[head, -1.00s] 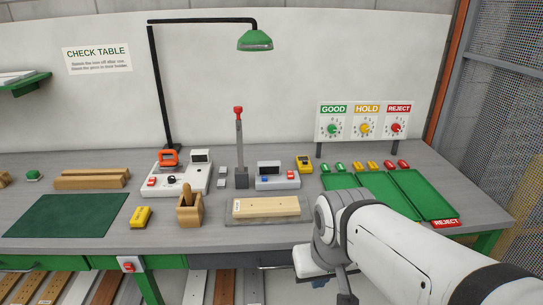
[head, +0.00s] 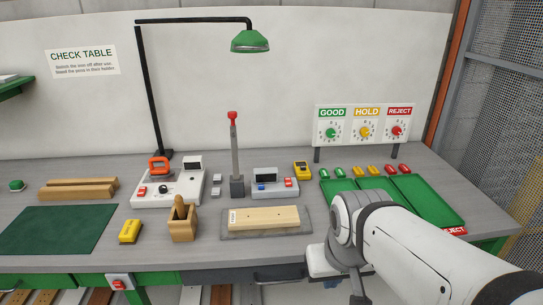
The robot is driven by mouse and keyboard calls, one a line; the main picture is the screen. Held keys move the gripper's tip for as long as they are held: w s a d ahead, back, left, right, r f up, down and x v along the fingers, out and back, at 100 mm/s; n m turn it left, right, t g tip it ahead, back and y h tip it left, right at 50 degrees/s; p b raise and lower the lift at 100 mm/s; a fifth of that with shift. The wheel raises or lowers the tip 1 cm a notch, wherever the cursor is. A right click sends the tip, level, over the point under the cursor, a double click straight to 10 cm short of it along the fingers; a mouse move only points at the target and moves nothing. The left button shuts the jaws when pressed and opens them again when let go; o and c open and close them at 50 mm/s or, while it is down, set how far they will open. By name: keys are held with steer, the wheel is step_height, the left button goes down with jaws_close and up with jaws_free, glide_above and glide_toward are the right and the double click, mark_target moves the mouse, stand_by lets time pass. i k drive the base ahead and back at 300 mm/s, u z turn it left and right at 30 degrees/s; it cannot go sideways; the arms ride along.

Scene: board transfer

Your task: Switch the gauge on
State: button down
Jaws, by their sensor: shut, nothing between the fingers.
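A white box with a dark display, a blue button and a red switch (head: 274,183) stands mid-table, right of an upright grey lever with a red knob (head: 235,150). It looks like the gauge, but I cannot read a label on it. Its display looks dark and unlit. My gripper (head: 357,298) is at the bottom edge of the head view, in front of the table, partly cut off. It is shut and empty, well apart from the box.
A pale board (head: 263,217) lies on a grey plate in front of the box. A white station with an orange-handled tool (head: 168,188), a wooden holder (head: 183,222) and a yellow device (head: 130,231) stand left. Green trays (head: 428,198) lie right.

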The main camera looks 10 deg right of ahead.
mark_target(287, 181)
steer(key=i, duration=0.85)
